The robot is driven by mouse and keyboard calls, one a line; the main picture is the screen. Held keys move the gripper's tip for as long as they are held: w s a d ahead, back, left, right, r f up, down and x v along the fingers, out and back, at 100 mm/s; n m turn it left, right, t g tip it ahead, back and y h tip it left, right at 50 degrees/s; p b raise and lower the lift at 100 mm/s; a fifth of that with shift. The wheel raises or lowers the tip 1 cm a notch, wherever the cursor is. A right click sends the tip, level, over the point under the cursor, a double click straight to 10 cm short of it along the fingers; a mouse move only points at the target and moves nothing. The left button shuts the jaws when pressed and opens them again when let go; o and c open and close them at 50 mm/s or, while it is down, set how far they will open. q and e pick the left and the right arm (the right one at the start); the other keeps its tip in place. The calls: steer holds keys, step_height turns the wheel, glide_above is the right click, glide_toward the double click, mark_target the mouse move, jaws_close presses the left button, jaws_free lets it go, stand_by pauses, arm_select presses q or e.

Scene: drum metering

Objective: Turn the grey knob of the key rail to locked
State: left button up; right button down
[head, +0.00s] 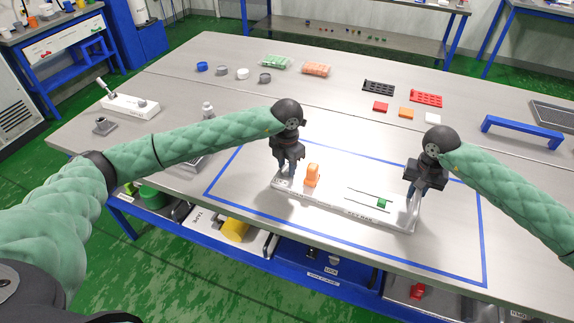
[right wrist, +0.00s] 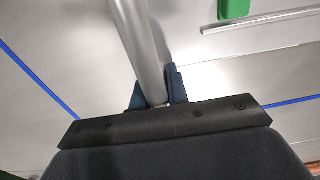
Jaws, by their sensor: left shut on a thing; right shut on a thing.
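The key rail (head: 345,208) is a long white bar lying inside the blue taped outline on the table. An orange upright piece (head: 312,174) stands near its left end, and a small green piece (head: 381,203) sits by a thin slot further right. My left gripper (head: 287,172) points down at the rail's left end, shut; the grey knob appears to be between its fingers but is hidden. My right gripper (head: 412,192) is shut on a grey round post at the rail's right end. In the right wrist view the post (right wrist: 137,45) passes between the blue fingers, with the green piece (right wrist: 234,9) nearby.
A white base with a lever (head: 130,105) stands at the table's left. Blue, white and grey caps (head: 243,73), green and orange trays (head: 316,69) and coloured blocks (head: 406,112) lie behind the rail. A blue bridge-shaped stand (head: 522,132) is at the right.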

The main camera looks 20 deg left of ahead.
mark_target(287, 167)
arm_select(q)
steer(key=shift+n, duration=0.6)
steer(key=o, duration=1)
step_height(287, 167, up, 12)
steer(key=shift+r, duration=0.1)
stand_by(0.4)
arm_select(e)
steer(key=c, duration=1.3)
jaws_free()
